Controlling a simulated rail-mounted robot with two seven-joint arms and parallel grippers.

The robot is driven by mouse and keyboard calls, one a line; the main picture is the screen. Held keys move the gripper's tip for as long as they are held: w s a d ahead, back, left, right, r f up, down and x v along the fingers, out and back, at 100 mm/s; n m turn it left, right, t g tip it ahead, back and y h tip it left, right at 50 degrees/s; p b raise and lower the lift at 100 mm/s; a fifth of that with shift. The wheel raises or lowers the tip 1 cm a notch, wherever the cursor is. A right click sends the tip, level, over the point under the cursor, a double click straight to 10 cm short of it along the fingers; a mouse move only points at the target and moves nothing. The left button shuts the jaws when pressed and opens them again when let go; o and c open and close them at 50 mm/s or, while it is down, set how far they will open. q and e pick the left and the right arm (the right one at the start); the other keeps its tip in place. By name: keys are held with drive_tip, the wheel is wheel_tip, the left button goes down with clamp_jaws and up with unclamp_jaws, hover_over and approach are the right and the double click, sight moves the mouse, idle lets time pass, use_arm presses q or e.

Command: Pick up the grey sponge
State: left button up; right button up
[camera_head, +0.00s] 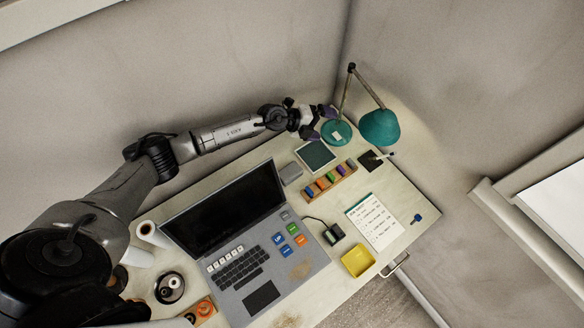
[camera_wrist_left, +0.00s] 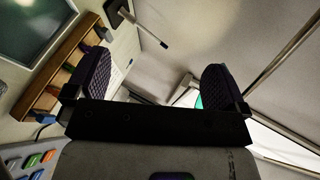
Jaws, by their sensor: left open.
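The grey sponge (camera_head: 291,172) appears to be the small grey block on the desk, just off the upper right corner of the laptop screen. My left gripper (camera_head: 320,121) is open and empty at the back of the desk, above and to the right of the sponge in the head view, close to the lamp base. In the left wrist view the two dark purple fingers of my left gripper (camera_wrist_left: 158,62) are spread wide with nothing between them. My right gripper is not in view.
A teal lamp (camera_head: 380,128) stands at the back corner. A framed dark panel (camera_head: 315,155) and a wooden rack of colored blocks (camera_head: 331,181) lie right of the sponge. An open laptop (camera_head: 226,212) is left of it. A notepad (camera_head: 374,220) and yellow box (camera_head: 357,261) lie further right.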

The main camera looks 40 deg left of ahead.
use_arm(q)
drive_tip(key=s+a+f+g+y, duration=0.2)
drive_tip(key=s+a+f+g, duration=0.15)
drive_tip(key=f+g, duration=0.2)
drive_tip(key=n+g+y, duration=0.2)
drive_tip(key=n+g, duration=0.1)
drive_tip(key=g, duration=0.2)
approach(290, 171)
drive_tip(key=f, duration=0.2)
drive_tip(key=d, duration=0.1)
drive_tip(key=shift+w+f, duration=0.3)
drive_tip(key=shift+f, duration=0.1)
drive_tip(key=shift+s+a+n+g, duration=0.1)
drive_tip(key=shift+s+n+g, duration=0.2)
drive_tip(key=shift+n, duration=0.2)
drive_tip(key=shift+f+n+b, duration=0.45)
drive_tip(key=shift+n, duration=0.05)
drive_tip(key=shift+d+f+b, duration=0.4)
drive_tip(key=shift+f+b, duration=0.1)
drive_tip(key=shift+f, duration=0.1)
drive_tip(key=b+x, duration=0.4)
drive_tip(key=x, duration=0.1)
drive_tip(key=shift+d+f, duration=0.15)
drive_tip(key=shift+f, duration=0.05)
drive_tip(key=shift+r, duration=0.1)
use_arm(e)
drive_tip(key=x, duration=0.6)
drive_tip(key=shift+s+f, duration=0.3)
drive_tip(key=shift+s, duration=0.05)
